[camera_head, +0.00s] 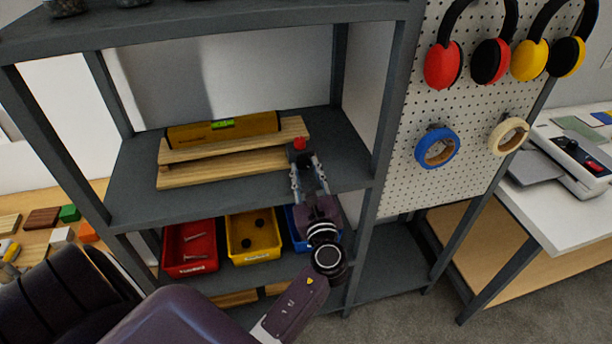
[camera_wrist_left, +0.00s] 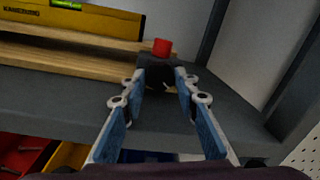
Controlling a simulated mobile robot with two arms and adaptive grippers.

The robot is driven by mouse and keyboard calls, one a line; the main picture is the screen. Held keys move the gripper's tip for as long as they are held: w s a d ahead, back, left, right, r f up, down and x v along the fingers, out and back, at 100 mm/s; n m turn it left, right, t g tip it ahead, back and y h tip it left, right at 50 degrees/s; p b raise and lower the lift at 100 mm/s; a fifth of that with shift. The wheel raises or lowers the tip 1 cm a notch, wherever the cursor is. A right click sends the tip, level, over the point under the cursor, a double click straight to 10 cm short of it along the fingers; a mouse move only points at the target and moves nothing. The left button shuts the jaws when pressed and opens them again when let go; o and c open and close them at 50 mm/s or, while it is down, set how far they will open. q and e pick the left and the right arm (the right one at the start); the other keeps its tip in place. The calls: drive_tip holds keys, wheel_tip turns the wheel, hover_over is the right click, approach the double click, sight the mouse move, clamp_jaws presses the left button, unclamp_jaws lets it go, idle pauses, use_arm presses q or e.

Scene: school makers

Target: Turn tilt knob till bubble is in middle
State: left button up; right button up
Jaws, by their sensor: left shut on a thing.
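A yellow spirit level (camera_head: 245,128) lies on a tilted wooden board (camera_head: 232,142) on the middle shelf. Its green vial (camera_head: 222,124) is small, and I cannot tell where the bubble sits. The level also shows at the upper left of the left wrist view (camera_wrist_left: 95,22). The tilt knob, dark with a red top (camera_head: 299,143), is at the right end of the boards. It also shows in the left wrist view (camera_wrist_left: 162,47). My left gripper (camera_head: 303,164) is shut on the dark part of the knob, below the red top. My right gripper is not in view.
Red (camera_head: 190,247), yellow (camera_head: 254,238) and blue bins stand on the shelf below, the blue one partly behind my left arm. A dark shelf post (camera_head: 391,100) rises right of the knob. A pegboard (camera_head: 430,185) holds ear muffs and tape rolls.

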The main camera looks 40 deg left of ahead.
use_arm(q)
drive_tip(key=shift+f+n+b, duration=0.1)
drive_tip(key=shift+n+b, duration=0.65)
drive_tip(key=shift+n, duration=0.35)
drive_tip(key=o, duration=1.1)
drive_tip(key=shift+o, duration=0.2)
wheel_tip(320, 180, up, 10)
